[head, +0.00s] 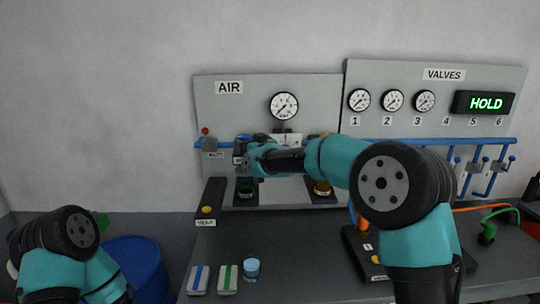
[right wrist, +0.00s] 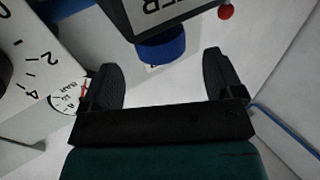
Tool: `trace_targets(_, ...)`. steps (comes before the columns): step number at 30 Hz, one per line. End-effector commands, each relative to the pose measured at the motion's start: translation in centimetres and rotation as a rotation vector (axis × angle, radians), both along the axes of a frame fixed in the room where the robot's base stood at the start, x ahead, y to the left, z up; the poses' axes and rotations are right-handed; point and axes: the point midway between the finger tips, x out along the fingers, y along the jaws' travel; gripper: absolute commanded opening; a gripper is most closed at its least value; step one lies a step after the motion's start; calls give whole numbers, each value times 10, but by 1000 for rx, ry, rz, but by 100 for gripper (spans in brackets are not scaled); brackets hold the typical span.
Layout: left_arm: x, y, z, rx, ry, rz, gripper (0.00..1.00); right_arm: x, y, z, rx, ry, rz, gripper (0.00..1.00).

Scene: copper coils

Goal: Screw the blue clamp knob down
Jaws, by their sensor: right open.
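A blue round knob (right wrist: 164,46) shows in the right wrist view, against a dark block (right wrist: 165,12) with a label ending in "ER". My right gripper (right wrist: 165,72) is open, with one dark finger on each side of the knob. The knob sits at about the level of the fingertips, with a gap on both sides; I cannot tell its depth. In the head view my right gripper (head: 243,162) is at the AIR panel (head: 225,110), and it and its arm hide most of the knob. My left arm is folded low at the left; its gripper is not visible.
A gauge (head: 284,105) is above my right forearm. Two labelled pads (head: 199,279) and a blue-topped pot (head: 252,266) lie on the bench. A blue drum (head: 140,265) stands left. The VALVES panel (head: 440,95) is right.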

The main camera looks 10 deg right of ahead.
Motion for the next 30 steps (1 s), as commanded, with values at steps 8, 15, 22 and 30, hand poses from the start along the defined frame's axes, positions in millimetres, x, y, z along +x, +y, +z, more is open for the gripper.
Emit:
trace_targets(8, 0, 0, 0, 0, 0, 0, 86, -42, -21, 1, -1, 0, -1, 86)
trace_targets(15, 0, 0, 0, 0, 0, 0, 86, -79, -41, 1, 0, -1, -2, 86)
trace_targets(22, 0, 0, 0, 0, 0, 0, 86, -104, -53, 1, 0, -2, -2, 86)
trace_targets(30, 0, 0, 0, 0, 0, 0, 86, -110, -56, 0, 0, -1, -2, 86)
